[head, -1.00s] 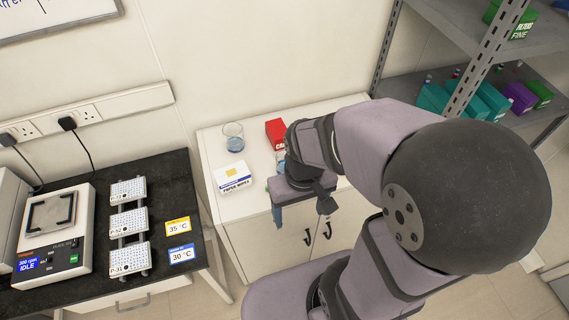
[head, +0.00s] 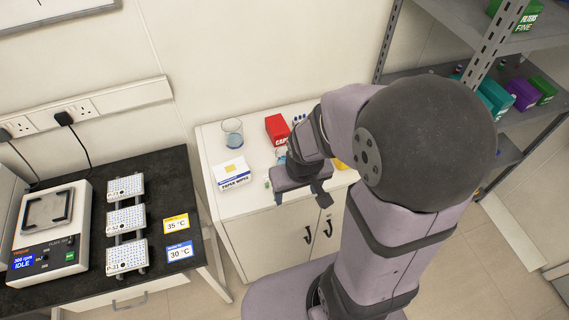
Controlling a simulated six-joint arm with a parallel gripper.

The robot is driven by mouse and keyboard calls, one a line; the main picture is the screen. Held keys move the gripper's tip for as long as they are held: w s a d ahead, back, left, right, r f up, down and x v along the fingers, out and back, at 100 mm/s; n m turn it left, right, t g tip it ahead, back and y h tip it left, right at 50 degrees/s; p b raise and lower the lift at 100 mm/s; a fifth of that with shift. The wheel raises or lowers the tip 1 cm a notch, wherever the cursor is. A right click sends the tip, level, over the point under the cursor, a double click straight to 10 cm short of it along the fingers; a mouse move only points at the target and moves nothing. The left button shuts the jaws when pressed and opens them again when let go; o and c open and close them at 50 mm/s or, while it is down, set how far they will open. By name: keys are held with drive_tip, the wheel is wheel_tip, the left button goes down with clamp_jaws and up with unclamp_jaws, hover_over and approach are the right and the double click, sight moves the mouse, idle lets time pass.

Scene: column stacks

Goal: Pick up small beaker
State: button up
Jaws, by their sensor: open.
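A clear glass beaker (head: 232,134) with blue liquid stands upright at the back left of the white cabinet top. A second glass vessel (head: 281,157), also bluish, shows as a sliver beside my wrist; most of it is hidden, and I cannot tell its full size. It may be the small beaker. My gripper (head: 301,196) is open, with its two fingers apart over the front edge of the cabinet. No object is visible between the fingers. The gripper is in front of the second vessel in the picture and apart from the first beaker.
A paper wipes box (head: 232,173) and a red box (head: 277,129) stand on the cabinet top (head: 212,143). Small blue items (head: 299,119), a yellow item (head: 341,164) and a small green item (head: 267,184) are near my arm. A metal shelf (head: 495,60) rises at right.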

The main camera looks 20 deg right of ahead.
drive_tip(key=w+d+f+t+b, duration=0.3)
drive_tip(key=w+f+t+b, duration=0.15)
drive_tip(key=w+f, duration=0.55)
drive_tip(key=t+b, duration=0.4)
drive_tip(key=t, duration=0.1)
approach(282, 153)
drive_tip(key=shift+w+d+f, duration=0.2)
drive_tip(key=shift+w+f, duration=0.8)
drive_tip(key=shift+f, duration=0.25)
drive_tip(key=shift+w+d+f+t+y+b, duration=0.1)
drive_tip(key=shift+w+t+y+b, duration=0.25)
drive_tip(key=shift+t+b, duration=0.2)
drive_tip(key=shift+w+t, duration=0.1)
drive_tip(key=shift+t, duration=0.2)
drive_tip(key=shift+w, duration=0.1)
drive_tip(key=shift+p+x, duration=0.75)
drive_tip(key=shift+x, duration=0.75)
drive_tip(key=shift+p+x, duration=0.8)
drive_tip(key=shift+x, duration=1.25)
drive_tip(key=c, duration=1.2)
